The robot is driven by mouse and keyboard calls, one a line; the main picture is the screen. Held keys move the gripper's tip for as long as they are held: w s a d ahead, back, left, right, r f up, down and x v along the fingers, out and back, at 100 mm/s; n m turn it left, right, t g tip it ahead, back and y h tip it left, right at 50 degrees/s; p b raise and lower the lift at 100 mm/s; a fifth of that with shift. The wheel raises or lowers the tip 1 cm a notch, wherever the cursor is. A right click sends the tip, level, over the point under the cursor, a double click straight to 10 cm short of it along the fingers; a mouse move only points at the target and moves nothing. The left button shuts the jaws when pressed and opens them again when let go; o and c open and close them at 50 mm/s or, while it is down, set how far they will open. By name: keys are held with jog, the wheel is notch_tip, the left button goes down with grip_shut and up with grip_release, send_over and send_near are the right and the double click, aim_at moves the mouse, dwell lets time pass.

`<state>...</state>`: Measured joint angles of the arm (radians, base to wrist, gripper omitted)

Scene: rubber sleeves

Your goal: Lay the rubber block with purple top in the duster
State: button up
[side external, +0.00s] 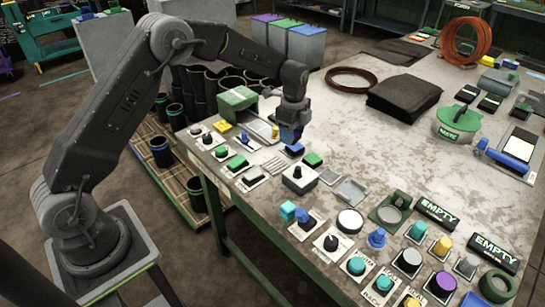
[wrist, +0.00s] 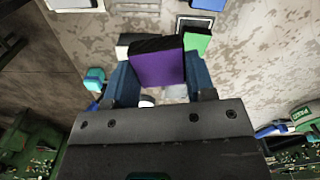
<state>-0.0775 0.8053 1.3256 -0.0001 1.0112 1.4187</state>
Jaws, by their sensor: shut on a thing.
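The rubber block with purple top (wrist: 157,66) is between the two blue fingers of my gripper (wrist: 160,84) in the wrist view. Its purple face is toward the camera, with a dark side along its far edge. In the side view my gripper (side external: 291,134) points down, low over the near-left part of the worktable, and the block is mostly hidden by the fingers. I cannot tell for certain which thing is the duster.
A green box (side external: 238,98) stands left of the gripper. A green lidded pot (side external: 458,122) and black folded sheet (side external: 404,94) lie farther right. The table's middle is clear.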

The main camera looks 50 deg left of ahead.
aim_at(332, 176)
jog(key=s+f+n, duration=0.1)
jog(key=s+n, duration=0.3)
jog(key=s, duration=0.1)
jog(key=s+f+n, duration=0.1)
jog(key=s+n, duration=0.3)
jog(key=n, duration=0.1)
jog(key=s+f+n, duration=0.1)
jog(key=s+n, duration=0.4)
jog(key=shift+s+a, duration=0.35)
jog(key=shift+s+f+n, duration=0.15)
jog(key=shift+s+n, duration=0.4)
jog(key=shift+n, duration=0.15)
jog(key=w+r+m, duration=0.1)
jog(key=w+m, duration=0.4)
jog(key=w+r+m, duration=0.1)
jog(key=w+m, duration=0.4)
jog(key=w, duration=0.1)
jog(key=w+d+r+m, duration=0.1)
jog(key=w+m, duration=0.4)
jog(key=m, duration=0.1)
jog(key=shift+w+r, duration=0.25)
jog(key=shift+w, duration=0.15)
jog(key=shift+w+d+r+m, duration=0.15)
jog(key=shift+w+m, duration=0.2)
jog(key=shift+m, duration=0.25)
jog(key=shift+w+a+r+m, duration=0.15)
jog(key=shift+w+m, duration=0.2)
jog(key=shift+m, duration=0.25)
jog(key=shift+d, duration=0.1)
